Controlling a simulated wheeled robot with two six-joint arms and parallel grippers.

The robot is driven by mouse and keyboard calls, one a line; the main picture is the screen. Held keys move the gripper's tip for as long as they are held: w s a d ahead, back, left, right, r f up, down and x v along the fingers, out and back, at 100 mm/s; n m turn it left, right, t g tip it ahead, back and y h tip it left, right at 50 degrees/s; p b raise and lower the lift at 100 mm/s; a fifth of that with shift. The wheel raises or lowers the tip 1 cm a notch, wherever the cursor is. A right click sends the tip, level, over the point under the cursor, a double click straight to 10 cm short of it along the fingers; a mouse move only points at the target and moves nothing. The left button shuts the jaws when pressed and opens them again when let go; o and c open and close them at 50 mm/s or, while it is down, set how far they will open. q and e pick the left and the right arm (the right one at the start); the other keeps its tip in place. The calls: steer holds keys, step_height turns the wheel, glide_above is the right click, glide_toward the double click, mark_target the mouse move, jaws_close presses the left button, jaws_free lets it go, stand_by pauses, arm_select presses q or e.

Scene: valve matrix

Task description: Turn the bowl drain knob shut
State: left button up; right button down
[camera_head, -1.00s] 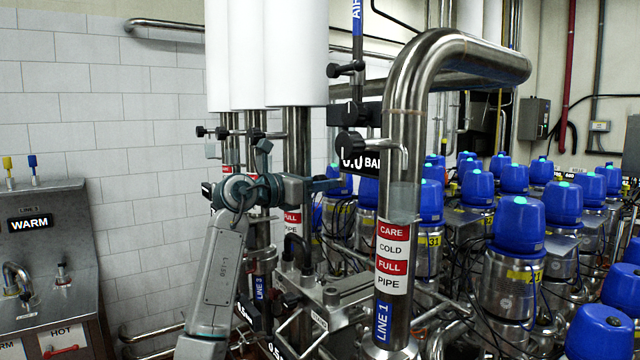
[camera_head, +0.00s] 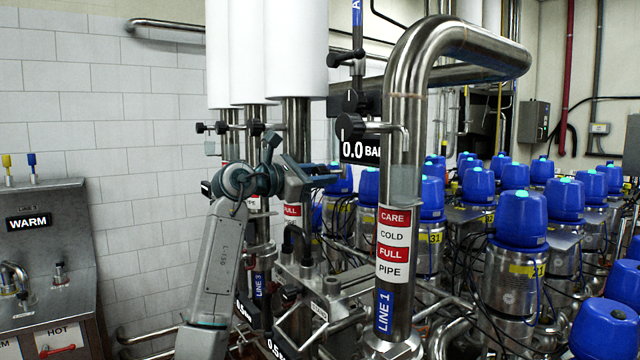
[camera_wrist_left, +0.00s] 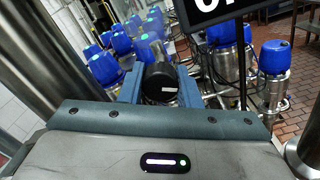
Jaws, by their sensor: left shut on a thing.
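My left gripper (camera_head: 322,173) reaches in from the left, in front of the steel pipes below the white cylinders. In the left wrist view its two blue-grey fingers (camera_wrist_left: 158,88) are closed on a black round knob (camera_wrist_left: 161,76), which sits between them. In the head view this knob does not show clearly at the fingertips. I cannot tell from any label whether it is the bowl drain knob. My right gripper is not in view.
A large bent steel pipe (camera_head: 405,150) with red and white labels stands right of the gripper. A black 0.0 BAR display (camera_head: 362,150) and black knobs (camera_head: 350,127) are beside it. Several blue-capped valves (camera_head: 520,215) fill the right. A steel sink unit (camera_head: 45,255) stands left.

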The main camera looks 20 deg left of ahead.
arm_select(q)
steer(key=m+b, duration=0.2)
steer(key=m, duration=0.4)
steer(key=shift+b, duration=0.35)
steer(key=m+b, duration=0.1)
steer(key=m, duration=0.2)
steer(key=shift+m, duration=0.4)
steer(key=shift+m+b, duration=0.3)
steer(key=shift+m, duration=1.1)
steer(key=o, duration=1)
steer(key=shift+a, duration=0.15)
